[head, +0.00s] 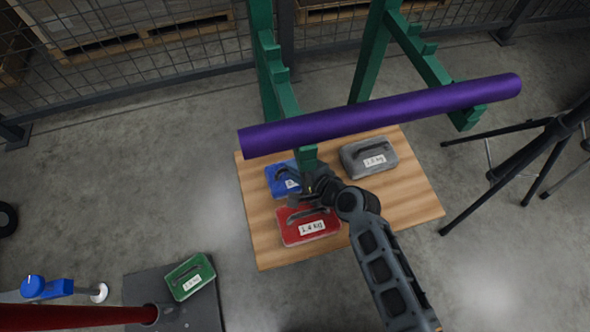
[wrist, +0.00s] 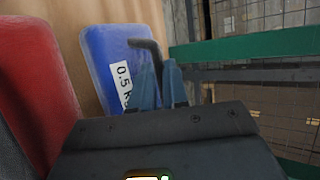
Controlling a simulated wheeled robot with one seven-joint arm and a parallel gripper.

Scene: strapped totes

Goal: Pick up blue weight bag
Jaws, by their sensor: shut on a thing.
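The blue weight bag (head: 279,178) is on the wooden board, behind the red bag in the head view. My arm and a green post hide part of it. In the wrist view the blue bag (wrist: 100,50) shows a white label reading 0.5 and a dark handle. My gripper (head: 303,181) is at the bag's right side. In the wrist view my gripper's fingers (wrist: 162,82) are shut on the handle. I cannot tell whether the bag is clear of the board.
The wooden board (head: 410,200) also holds a red bag (head: 295,234) close by and a grey bag (head: 352,164). A purple roll (head: 390,112) on a green rack (head: 368,55) spans above. A green bag (head: 190,268) lies front left. A black tripod (head: 530,155) stands right.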

